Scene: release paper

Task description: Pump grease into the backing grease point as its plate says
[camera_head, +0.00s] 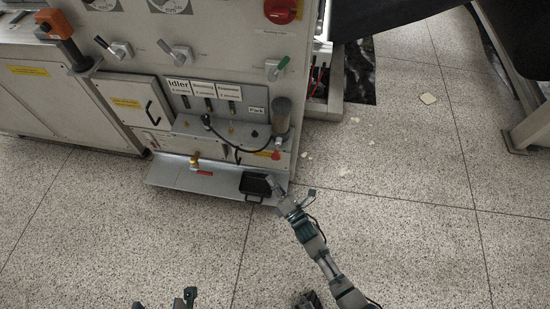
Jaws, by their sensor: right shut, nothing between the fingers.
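The grease panel (222,97) on the machine front has three white plates. The left plate (179,86) reads "Idler"; the middle plate (203,89) and right plate (228,93) are too small to read surely, so I cannot tell which is backing. Fittings sit below them. A black hose (222,137) curves below the panel, left of an upright grey-brown cylinder (281,116), which looks like the grease pump. My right gripper (274,187) is shut and empty at the tray's right end, by a black box. My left gripper (165,300) shows only partly at the bottom edge.
A metal tray (170,176) juts out low, carrying a brass fitting (195,161), a red-handled item (201,172) and the black box (256,184). Levers and a red switch (280,10) sit above. Pale scraps (428,98) lie on the open floor at right.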

